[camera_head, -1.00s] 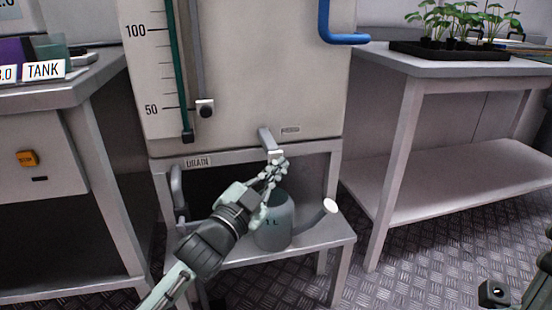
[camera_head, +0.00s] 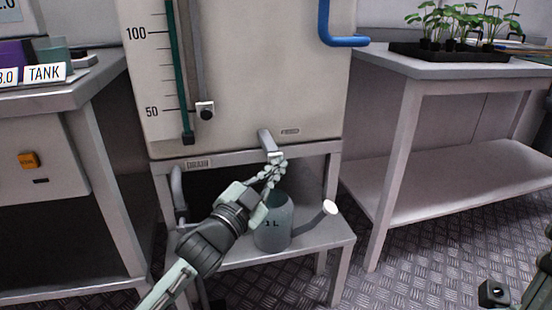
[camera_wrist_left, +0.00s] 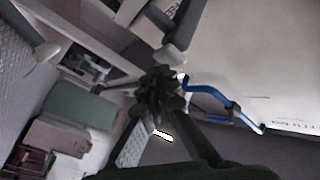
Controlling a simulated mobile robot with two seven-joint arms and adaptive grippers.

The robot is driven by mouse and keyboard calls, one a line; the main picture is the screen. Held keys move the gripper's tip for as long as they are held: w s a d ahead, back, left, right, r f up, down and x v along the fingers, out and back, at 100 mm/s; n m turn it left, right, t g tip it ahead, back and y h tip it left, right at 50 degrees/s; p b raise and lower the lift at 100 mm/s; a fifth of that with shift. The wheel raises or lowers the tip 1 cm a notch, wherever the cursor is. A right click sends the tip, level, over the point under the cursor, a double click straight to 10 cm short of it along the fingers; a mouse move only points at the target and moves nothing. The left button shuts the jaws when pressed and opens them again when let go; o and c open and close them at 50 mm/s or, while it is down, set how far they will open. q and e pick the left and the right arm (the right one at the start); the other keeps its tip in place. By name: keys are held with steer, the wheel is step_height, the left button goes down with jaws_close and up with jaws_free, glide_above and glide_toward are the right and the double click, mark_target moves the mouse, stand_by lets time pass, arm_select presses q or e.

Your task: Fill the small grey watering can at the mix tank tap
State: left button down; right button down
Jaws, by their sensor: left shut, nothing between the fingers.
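The small grey watering can (camera_head: 272,232), marked "1 L", stands upright on the low metal shelf under the mix tank (camera_head: 245,90). Its spout with a pale tip points right. The tap (camera_head: 266,142) sticks out low on the tank's front, above the can. My left gripper (camera_head: 276,168) is shut and empty, with its fingers right at the tap's outlet end, over the can. The forearm hides part of the can's left side. In the left wrist view the dark fingers (camera_wrist_left: 160,95) are bunched together. I see no water stream. My right gripper's fingers do not show.
A bench (camera_head: 440,66) with a tray of seedlings stands at the right, and a cabinet with a "TANK" sign (camera_head: 44,72) at the left. A blue pipe (camera_head: 345,40) bends along the tank's right side. The tank's frame legs flank the can.

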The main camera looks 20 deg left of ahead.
arm_select(q)
steer(key=shift+w+a, duration=0.35)
steer(key=shift+w, duration=0.15)
stand_by(0.8)
stand_by(3.2)
steer(key=shift+s+d+p, duration=0.45)
steer(key=shift+s+d, duration=0.15)
steer(key=shift+s, duration=0.25)
steer(key=shift+s+d+p, duration=0.2)
steer(key=shift+s+d, duration=0.5)
steer(key=shift+s, duration=0.35)
steer(key=shift+s+d+p, duration=0.2)
steer(key=shift+s+d, duration=0.5)
steer(key=shift+s, duration=0.3)
